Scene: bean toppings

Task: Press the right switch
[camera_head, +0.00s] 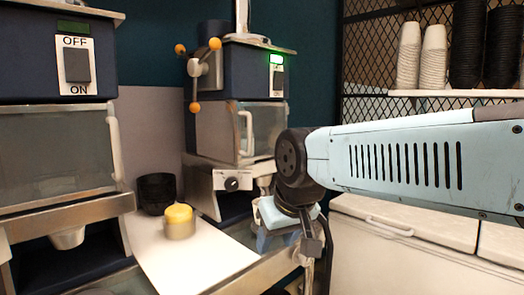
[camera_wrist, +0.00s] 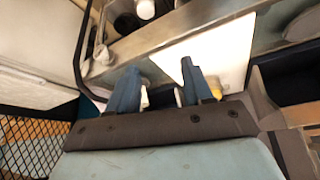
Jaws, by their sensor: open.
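The right switch (camera_head: 278,81) is a small dark rocker on a light plate, high on the front of the right machine (camera_head: 236,80). A green light (camera_head: 277,59) glows just above it. The left switch (camera_head: 77,66) is a larger grey rocker marked OFF above and ON below, on the left machine. The right switch does not show in the wrist view.
A white board (camera_head: 205,255) lies on the counter, with a yellow-topped cup (camera_head: 179,221) and a black bowl (camera_head: 156,192) near it. Orange-knobbed handles (camera_head: 197,70) stick out left of the right machine. Stacked cups (camera_head: 433,58) stand on a shelf at right.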

